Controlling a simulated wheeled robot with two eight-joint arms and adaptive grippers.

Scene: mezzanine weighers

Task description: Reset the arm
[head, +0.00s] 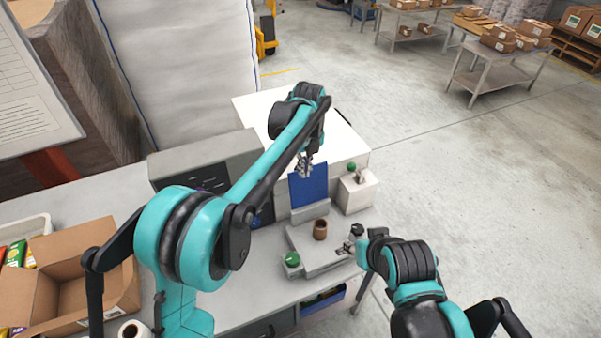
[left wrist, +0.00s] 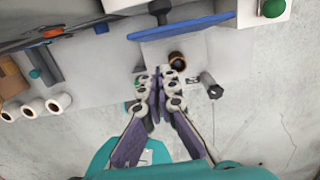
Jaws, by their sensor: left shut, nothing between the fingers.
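My left gripper (head: 304,166) is raised in front of the blue panel (head: 310,188), above the grey bench device. In the left wrist view the fingertips of the left gripper (left wrist: 158,82) are together with nothing between them. A small brown cup (head: 320,229) stands on the grey platform (head: 300,240), below and apart from the left gripper. The cup also shows in the left wrist view (left wrist: 177,58).
A green knob (head: 292,259) is at the platform's front left. A white box (head: 356,192) with a green top stands at right. An open cardboard box (head: 70,285) and a paper roll (head: 133,331) are on the left of the bench.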

